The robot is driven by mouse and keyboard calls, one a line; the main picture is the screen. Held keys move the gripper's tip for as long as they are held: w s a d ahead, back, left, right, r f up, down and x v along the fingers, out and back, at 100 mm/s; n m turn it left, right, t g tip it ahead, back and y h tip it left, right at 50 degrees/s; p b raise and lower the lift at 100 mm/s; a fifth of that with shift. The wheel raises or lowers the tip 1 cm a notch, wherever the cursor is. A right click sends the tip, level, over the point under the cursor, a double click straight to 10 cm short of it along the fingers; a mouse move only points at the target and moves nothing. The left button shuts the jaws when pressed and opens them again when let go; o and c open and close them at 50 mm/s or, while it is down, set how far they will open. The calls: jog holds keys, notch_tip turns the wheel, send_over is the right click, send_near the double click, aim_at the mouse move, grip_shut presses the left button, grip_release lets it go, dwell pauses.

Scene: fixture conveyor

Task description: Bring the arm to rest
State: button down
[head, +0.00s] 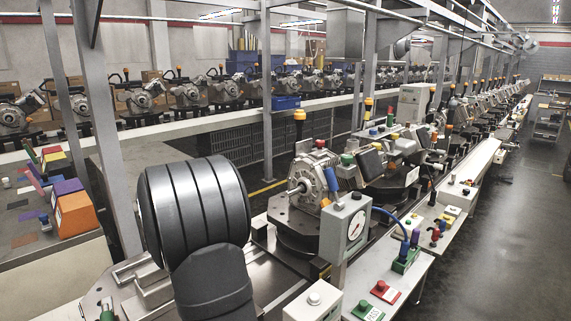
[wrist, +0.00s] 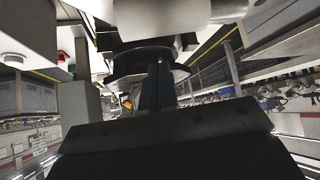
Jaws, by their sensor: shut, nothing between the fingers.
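My gripper (wrist: 156,90) shows in the wrist view as dark fingers closed together, with nothing between them. In the head view a large dark grey link of my arm fills the left middle and the gripper is not visible. The wrist picture is upside down. A dark round fixture plate (wrist: 140,65) appears beyond the fingertips; I cannot tell the gap. In the head view a grey motor housing (head: 312,178) sits on a dark fixture (head: 290,233) on the conveyor, to the right of my arm link.
A grey gauge box (head: 347,228) stands at the near side of the conveyor. A white bench (head: 400,270) carries a green button box (head: 405,260) and a red button box (head: 385,291). A steel post (head: 103,130) rises left of my arm. An orange box (head: 75,214) sits on the left table.

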jog(key=shift+f, duration=0.6)
jog(key=shift+s+a+f, duration=0.2)
jog(key=shift+s+a, duration=0.25)
jog(key=shift+s, duration=0.2)
jog(key=shift+s+a+f, duration=0.15)
jog(key=shift+s+a, duration=0.3)
jog(key=shift+s, duration=0.15)
